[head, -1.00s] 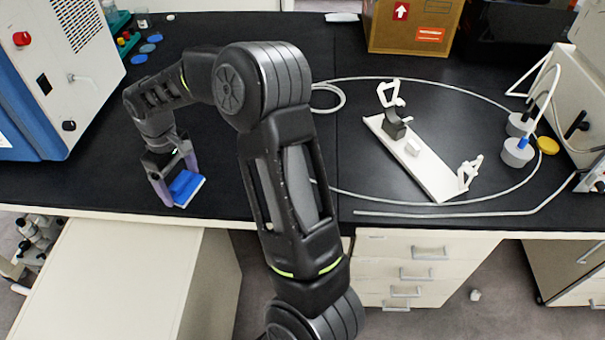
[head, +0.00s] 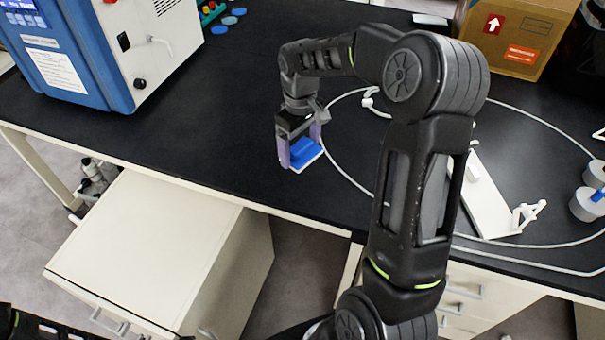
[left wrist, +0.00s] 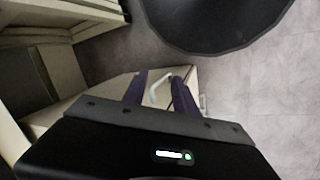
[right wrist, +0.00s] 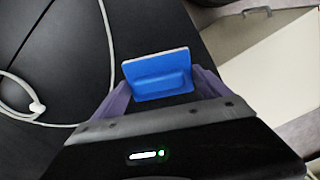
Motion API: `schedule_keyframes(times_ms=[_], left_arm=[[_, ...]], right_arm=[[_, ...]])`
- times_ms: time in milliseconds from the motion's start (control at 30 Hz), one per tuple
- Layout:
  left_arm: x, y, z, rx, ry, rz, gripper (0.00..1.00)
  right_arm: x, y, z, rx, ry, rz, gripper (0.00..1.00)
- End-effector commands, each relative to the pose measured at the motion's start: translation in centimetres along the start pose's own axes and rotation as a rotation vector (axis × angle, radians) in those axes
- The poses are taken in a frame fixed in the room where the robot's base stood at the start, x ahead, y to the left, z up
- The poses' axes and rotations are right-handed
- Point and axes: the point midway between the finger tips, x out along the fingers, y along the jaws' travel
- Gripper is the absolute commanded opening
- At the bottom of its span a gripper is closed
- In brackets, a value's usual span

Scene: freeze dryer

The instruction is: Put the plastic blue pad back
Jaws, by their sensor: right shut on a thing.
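The plastic blue pad (head: 307,153) is a small blue block with a grip ridge and a pale edge. My right gripper (head: 299,143) is shut on it and holds it over the black bench top near the front edge. In the right wrist view the pad (right wrist: 156,75) sits between the two purple fingers. My left gripper (left wrist: 158,88) shows only in the left wrist view.
A blue and white machine (head: 110,45) stands at the bench's left. A white stand (head: 492,205), a thin tube loop and a cardboard box (head: 518,35) are at right. A cream cabinet (head: 150,255) stands in front.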

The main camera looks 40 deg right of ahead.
Motion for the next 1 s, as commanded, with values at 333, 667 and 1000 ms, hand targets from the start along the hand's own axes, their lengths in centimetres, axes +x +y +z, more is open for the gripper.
schedule_keyframes(times_ms=[333,667,1000], left_arm=[[-0.8,0.2,0.1,-0.002,-0.003,-0.003,0.34],[-0.8,0.2,0.1,-0.002,-0.003,-0.003,0.34],[-1.4,0.4,0.2,-0.003,-0.005,-0.005,0.34]], right_arm=[[5.0,0.0,0.0,0.000,-0.002,-0.001,0.42],[5.5,0.0,0.0,0.000,-0.001,-0.001,0.42],[8.9,0.0,0.0,0.001,-0.001,-0.001,0.42]])
